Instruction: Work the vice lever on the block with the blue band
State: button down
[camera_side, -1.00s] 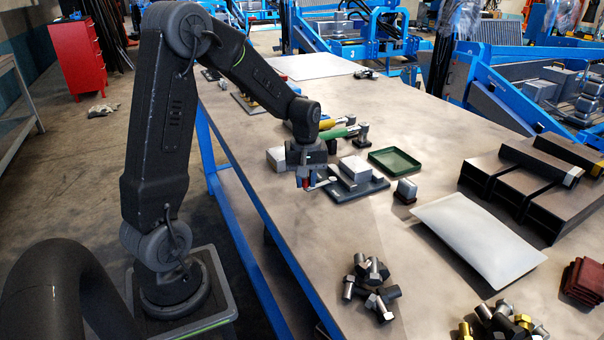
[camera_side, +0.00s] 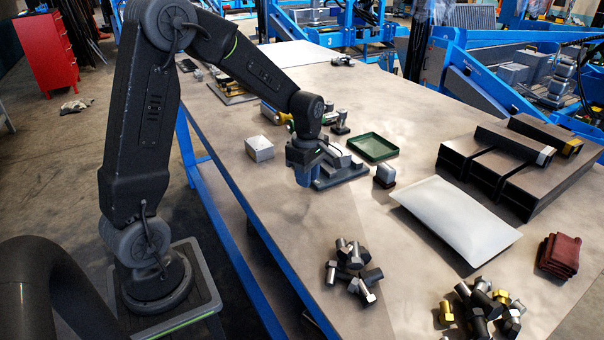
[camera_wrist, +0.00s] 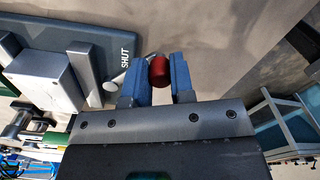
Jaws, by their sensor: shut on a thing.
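The vice has a dark grey base plate (camera_side: 350,175) on the table; the word SHUT shows on that plate in the wrist view (camera_wrist: 100,44). A pale grey block (camera_wrist: 45,80) sits between the vice's upright jaws (camera_wrist: 85,70). I see no blue band on it from these angles. The lever is a pale bar (camera_wrist: 116,79) ending in a red knob (camera_wrist: 159,69). My gripper (camera_wrist: 161,80) is shut on the red knob, one blue finger on each side. In the side view my gripper (camera_side: 305,178) is at the vice's near left edge and hides the lever.
A loose grey block (camera_side: 259,149) stands left of the vice. A white pad (camera_side: 455,218) and bolts (camera_side: 353,268) lie nearer. Bare table lies between vice and bolts.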

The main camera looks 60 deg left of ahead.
jog(key=shift+w+d+n, duration=0.1)
jog(key=shift+w+n, duration=0.15)
jog(key=shift+n, duration=0.05)
jog(key=c, duration=1)
grip_release()
jog(key=shift+r, duration=0.1)
notch_tip(320, 180, up, 14)
jog(key=shift+f, duration=0.15)
jog(key=shift+s, duration=0.1)
jog(key=s+d+m+t, duration=0.2)
jog(key=s+d+m, duration=0.2)
jog(key=m, duration=0.3)
jog(key=s+d+m+t, duration=0.1)
jog(key=s+d+m, duration=0.3)
jog(key=s+m, duration=0.3)
jog(key=s+d+m+t, duration=0.2)
jog(key=s+d+m, duration=0.3)
jog(key=m, duration=0.4)
jog(key=shift+s+r+t, duration=0.3)
jog(key=shift+s, duration=0.4)
